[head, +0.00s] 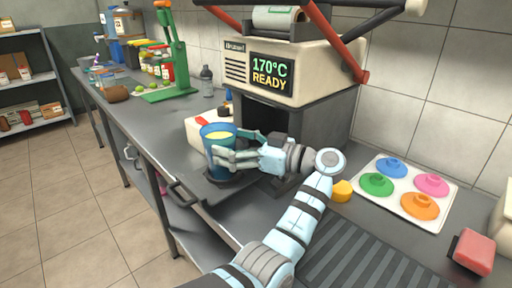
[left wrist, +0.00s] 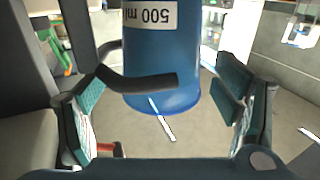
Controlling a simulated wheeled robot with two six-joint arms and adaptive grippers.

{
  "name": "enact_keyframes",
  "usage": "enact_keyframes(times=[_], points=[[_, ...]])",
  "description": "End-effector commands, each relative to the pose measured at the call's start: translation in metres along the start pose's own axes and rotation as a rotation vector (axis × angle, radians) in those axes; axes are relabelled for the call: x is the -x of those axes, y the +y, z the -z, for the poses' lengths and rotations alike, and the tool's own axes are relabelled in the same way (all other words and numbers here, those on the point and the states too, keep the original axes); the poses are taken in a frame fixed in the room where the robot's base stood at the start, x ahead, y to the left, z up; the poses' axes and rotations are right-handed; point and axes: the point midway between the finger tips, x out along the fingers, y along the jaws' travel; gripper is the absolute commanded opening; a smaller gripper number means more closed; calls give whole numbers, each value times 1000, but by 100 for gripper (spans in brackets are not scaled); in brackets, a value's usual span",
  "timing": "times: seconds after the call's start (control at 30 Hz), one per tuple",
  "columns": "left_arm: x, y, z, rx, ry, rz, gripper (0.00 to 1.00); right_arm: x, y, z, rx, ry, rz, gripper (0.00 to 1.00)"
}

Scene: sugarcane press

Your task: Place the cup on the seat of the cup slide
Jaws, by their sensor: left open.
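The blue cup (head: 212,146) stands upright at the cup slide, with pale yellow liquid inside. My left gripper (head: 230,148) is open around the cup, one finger in front of it and the other behind. In the left wrist view, the cup (left wrist: 165,60) with its white 500 ml label is between the open fingers (left wrist: 160,92), with gaps on both sides. The dark cup slide (head: 217,191) juts out of the machine under the cup. The finger hides part of the cup's lower side, so its exact seating cannot be told. My right gripper is not in view.
The beige machine (head: 295,68) reads 170°C READY. A green press (head: 172,60) stands farther back on the metal counter. A white tray with coloured lids (head: 402,170), a yellow piece (head: 342,191) and a red block (head: 474,250) lie at the right. The floor at left is clear.

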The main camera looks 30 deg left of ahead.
Motion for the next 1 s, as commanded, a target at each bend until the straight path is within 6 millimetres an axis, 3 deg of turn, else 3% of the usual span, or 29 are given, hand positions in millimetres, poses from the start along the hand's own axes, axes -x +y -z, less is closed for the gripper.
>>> enact_keyframes(times=[0.2,0.4,1.0], points=[[52,1,1,-1,0,-3,83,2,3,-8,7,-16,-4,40],[82,0,1,0,1,-2,83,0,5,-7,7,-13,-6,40],[85,0,0,1,1,0,83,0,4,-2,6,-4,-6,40]])
